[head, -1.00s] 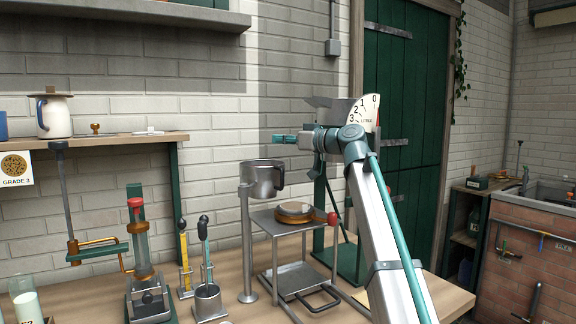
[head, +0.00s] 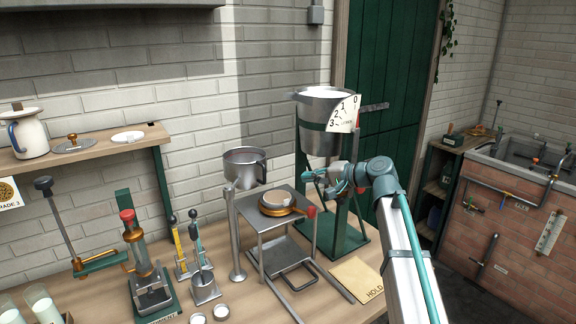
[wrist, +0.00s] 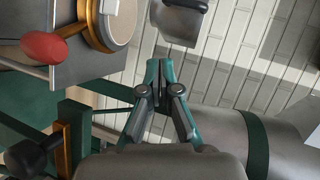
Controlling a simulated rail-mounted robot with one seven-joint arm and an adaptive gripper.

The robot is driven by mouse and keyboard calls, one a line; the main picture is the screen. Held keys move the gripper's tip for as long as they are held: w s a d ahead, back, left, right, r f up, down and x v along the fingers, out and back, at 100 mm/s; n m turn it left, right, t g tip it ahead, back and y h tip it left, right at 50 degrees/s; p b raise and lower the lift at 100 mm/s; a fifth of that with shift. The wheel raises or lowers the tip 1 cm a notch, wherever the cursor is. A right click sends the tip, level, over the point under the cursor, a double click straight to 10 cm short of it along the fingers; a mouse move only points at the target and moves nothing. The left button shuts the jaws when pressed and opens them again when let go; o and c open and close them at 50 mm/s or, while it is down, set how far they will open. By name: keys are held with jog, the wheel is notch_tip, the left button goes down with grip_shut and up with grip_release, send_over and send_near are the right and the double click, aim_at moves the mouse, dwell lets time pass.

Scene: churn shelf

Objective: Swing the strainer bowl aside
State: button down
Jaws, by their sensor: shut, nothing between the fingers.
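The strainer bowl (head: 245,165) is a grey metal cup on a slim upright post (head: 236,235), on the bench left of the tall measuring pail. My gripper (head: 308,178) is shut and empty, right of the bowl and apart from it, in front of the lower part of the pail. In the wrist view, my teal fingers (wrist: 162,68) are together and point towards the wall. A grey metal piece, apparently the bowl (wrist: 183,22), shows just beyond them at the top, cut off by the frame edge.
A metal stand (head: 277,205) with a brass-ringed disc and a red knob (wrist: 43,46) stands between bowl and gripper. The pail (head: 318,140) with its litre dial stands close to my gripper. Small tools and a plunger device (head: 148,270) are left of the post.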

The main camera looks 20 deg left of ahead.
jog(key=shift+m, duration=0.8)
jog(key=p+x, duration=0.1)
jog(key=x, duration=0.3)
jog(key=p+x, duration=0.1)
jog(key=x, duration=0.4)
jog(key=r+p+x, duration=0.1)
jog(key=p+x, duration=0.1)
jog(key=x, duration=0.3)
jog(key=shift+s+a, duration=0.15)
